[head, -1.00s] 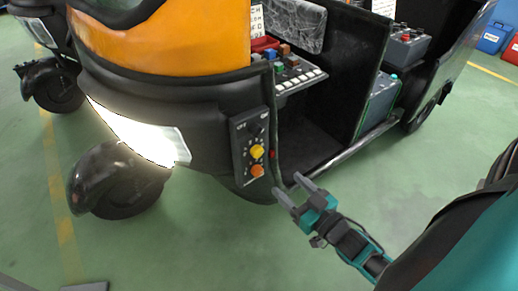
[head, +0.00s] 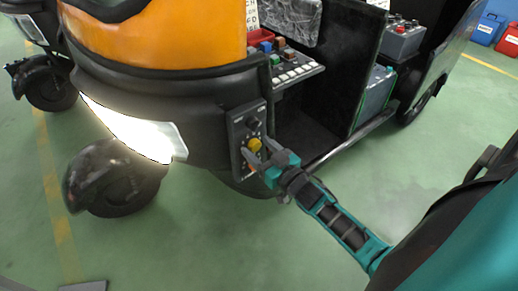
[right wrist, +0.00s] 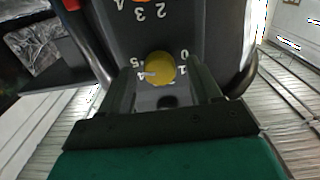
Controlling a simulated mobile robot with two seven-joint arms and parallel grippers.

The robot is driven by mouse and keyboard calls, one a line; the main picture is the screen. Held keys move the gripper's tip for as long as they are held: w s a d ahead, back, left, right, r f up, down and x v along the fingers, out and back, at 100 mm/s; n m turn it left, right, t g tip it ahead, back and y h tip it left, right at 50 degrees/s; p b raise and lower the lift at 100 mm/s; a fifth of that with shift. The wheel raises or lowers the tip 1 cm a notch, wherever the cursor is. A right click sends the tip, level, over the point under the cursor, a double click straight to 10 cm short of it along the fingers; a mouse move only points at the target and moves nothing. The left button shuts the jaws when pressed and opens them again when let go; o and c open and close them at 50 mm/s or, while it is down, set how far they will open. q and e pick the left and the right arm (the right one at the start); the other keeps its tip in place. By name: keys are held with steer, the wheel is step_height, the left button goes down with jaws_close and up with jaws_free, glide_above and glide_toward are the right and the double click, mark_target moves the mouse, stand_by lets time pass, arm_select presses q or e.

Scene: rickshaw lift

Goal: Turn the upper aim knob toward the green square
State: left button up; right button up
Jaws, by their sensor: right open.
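The yellow knob (head: 254,145), the upper of two coloured knobs, sits on a dark control panel (head: 238,128) at the vehicle's front corner. In the right wrist view the yellow knob (right wrist: 161,66) shows a pale mark on its face, with white numbers around it. My right gripper (head: 259,153) is open in front of the panel, its fingers around the line to the knob; contact cannot be told. Its fingers (right wrist: 167,90) frame the knob in the wrist view. The lower orange knob is mostly hidden by the gripper. I cannot make out a green square. My left gripper is not in view.
The vehicle's lit headlight (head: 150,135) and front wheel (head: 115,180) are left of the panel. A shelf with several coloured blocks (head: 285,60) is above right. The green floor (head: 240,245) in front is clear.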

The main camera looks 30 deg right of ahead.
steer(key=shift+w, duration=0.3)
steer(key=shift+c, duration=0.4)
steer(key=c, duration=1)
steer(key=shift+o, duration=0.2)
steer(key=n, duration=0.3)
steer(key=shift+a+n, duration=0.1)
steer(key=shift+n, duration=2.2)
